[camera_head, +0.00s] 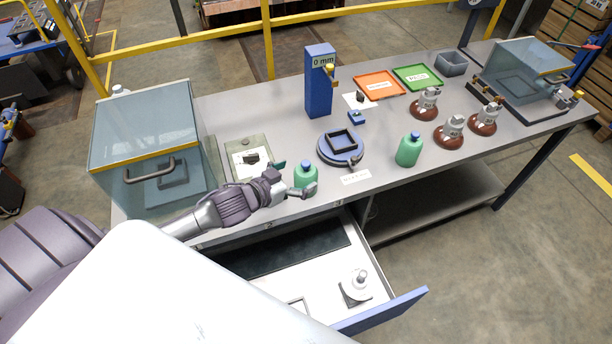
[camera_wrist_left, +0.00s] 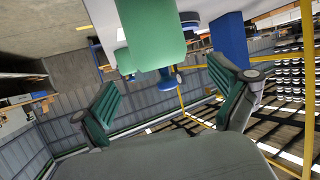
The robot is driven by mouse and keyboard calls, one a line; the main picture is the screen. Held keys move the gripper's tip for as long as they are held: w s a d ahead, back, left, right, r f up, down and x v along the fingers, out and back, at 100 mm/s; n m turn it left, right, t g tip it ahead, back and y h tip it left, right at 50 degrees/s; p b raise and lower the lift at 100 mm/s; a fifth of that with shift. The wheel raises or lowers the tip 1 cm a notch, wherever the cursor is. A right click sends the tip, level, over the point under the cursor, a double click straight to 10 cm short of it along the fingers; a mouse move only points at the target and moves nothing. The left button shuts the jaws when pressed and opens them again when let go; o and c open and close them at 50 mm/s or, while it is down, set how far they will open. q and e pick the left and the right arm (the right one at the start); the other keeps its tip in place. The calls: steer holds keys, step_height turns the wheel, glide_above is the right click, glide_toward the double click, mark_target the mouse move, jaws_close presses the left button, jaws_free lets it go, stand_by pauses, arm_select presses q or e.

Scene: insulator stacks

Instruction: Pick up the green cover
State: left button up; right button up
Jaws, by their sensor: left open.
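Two green covers, shaped like bottles with blue tops, stand on the grey table in the head view. The near one (camera_head: 305,175) is by the front edge and the other (camera_head: 408,151) is farther right. My left gripper (camera_head: 296,179) is at the near green cover, with its fingers on either side of it. In the left wrist view, the gripper (camera_wrist_left: 168,76) has its green finger pads wide apart, and a green cover (camera_wrist_left: 152,38) with a blue top shows between and beyond them. Contact cannot be told. My right gripper is not in view.
A glass-sided box (camera_head: 150,130) stands left of my left arm. A blue turntable (camera_head: 330,155) and a blue post (camera_head: 318,95) stand behind the near cover. An open drawer (camera_head: 385,312) juts out below. Several brown insulators (camera_head: 448,138) stand at the right.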

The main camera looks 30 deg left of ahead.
mark_target(300, 174)
arm_select(q)
steer(key=x, duration=0.2)
steer(key=p+x, duration=0.1)
steer(key=x, duration=0.2)
steer(key=shift+s+a+f, duration=0.15)
steer(key=shift+f, duration=0.2)
steer(key=shift+c, duration=0.7)
steer(key=c, duration=1.1)
